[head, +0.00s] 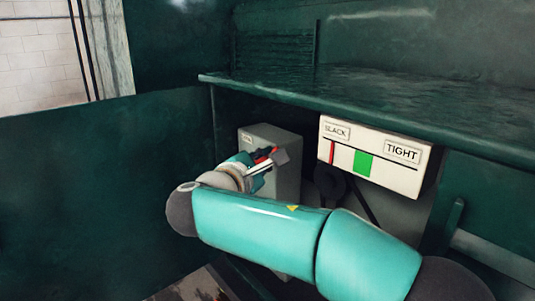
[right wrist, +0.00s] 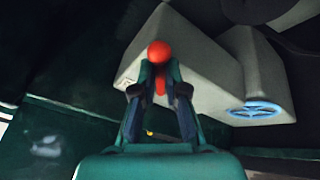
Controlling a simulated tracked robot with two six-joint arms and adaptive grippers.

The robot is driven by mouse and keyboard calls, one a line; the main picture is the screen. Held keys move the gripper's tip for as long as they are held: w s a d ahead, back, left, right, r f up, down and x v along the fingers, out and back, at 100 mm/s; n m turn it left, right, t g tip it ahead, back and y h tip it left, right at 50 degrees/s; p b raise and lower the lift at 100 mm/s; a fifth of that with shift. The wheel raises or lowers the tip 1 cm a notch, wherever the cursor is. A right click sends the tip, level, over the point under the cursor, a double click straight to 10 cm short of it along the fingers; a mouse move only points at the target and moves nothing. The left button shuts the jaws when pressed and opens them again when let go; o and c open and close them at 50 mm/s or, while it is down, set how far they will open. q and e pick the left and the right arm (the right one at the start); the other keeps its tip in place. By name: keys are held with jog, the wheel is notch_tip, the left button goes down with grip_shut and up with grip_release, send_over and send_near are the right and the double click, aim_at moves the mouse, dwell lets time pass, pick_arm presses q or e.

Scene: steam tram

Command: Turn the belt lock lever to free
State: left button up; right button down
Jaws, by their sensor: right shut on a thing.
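The belt lock lever (right wrist: 159,53) has a round red knob and shows at the grey box in the right wrist view. In the head view only a bit of red (head: 265,156) shows between the fingers. My right gripper (right wrist: 160,80) is shut on the lever just below its knob, and its fingers hide part of the shaft. In the head view the right gripper (head: 268,163) is at the front of the grey box (head: 285,185). Which way the lever is set I cannot tell. My left gripper is not in view.
A white gauge (head: 340,170) marked SLACK and TIGHT hangs under the green ledge (head: 380,100). Its red mark is near SLACK and its green block near the middle. A green wall (head: 100,180) closes the left side.

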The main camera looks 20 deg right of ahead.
jog(key=shift+f, duration=0.1)
jog(key=c, duration=1.2)
grip_release()
jog(key=v, duration=1.2)
